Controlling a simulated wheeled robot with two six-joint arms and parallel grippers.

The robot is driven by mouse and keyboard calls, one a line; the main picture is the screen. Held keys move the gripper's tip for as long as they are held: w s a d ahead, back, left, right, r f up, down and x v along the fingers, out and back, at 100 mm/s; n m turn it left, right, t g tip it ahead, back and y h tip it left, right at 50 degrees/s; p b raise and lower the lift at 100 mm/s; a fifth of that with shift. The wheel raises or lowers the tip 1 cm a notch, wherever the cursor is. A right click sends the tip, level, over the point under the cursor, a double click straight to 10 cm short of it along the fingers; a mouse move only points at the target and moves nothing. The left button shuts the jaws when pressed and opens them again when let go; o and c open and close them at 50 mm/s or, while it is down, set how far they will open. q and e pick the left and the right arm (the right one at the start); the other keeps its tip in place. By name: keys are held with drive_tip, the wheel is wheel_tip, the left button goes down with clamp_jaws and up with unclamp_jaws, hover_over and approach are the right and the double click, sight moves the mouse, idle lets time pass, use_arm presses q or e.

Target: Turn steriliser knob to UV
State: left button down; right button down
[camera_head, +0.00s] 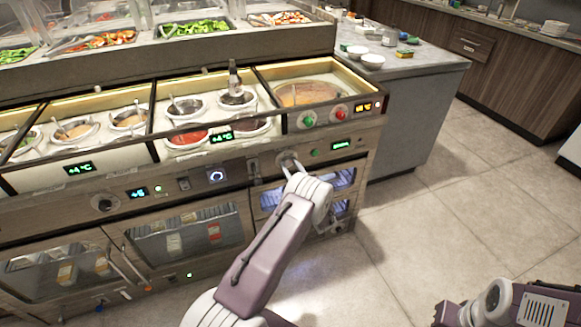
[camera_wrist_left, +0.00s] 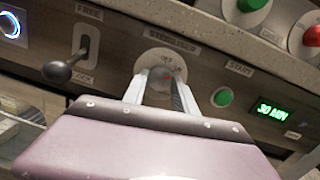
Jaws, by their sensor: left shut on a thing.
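The steriliser knob (camera_wrist_left: 166,62) sits on the front panel below a label reading STERILISER. It is round and pale, with small markings too blurred to read. My left gripper (camera_wrist_left: 165,76) is shut on the knob, its two fingers on either side of it. In the head view my left gripper (camera_head: 288,160) reaches the panel above the lit steriliser cabinet (camera_head: 268,199). The fingers and wrist hide most of the knob there. My right gripper is not in view; only part of what looks like my right arm shows at the lower right.
Beside the knob are a black lever (camera_wrist_left: 70,66) marked FREE and LOCK, a green START button (camera_wrist_left: 222,97) and a display (camera_wrist_left: 272,111) reading 30 MIN. Red and green buttons sit on the ledge above. Sauce wells (camera_head: 188,106) lie above left. Floor (camera_head: 440,220) at right is clear.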

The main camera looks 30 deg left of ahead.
use_arm(q)
drive_tip(key=c, duration=1)
unclamp_jaws()
drive_tip(key=p+v, duration=0.2)
drive_tip(key=v, duration=0.7)
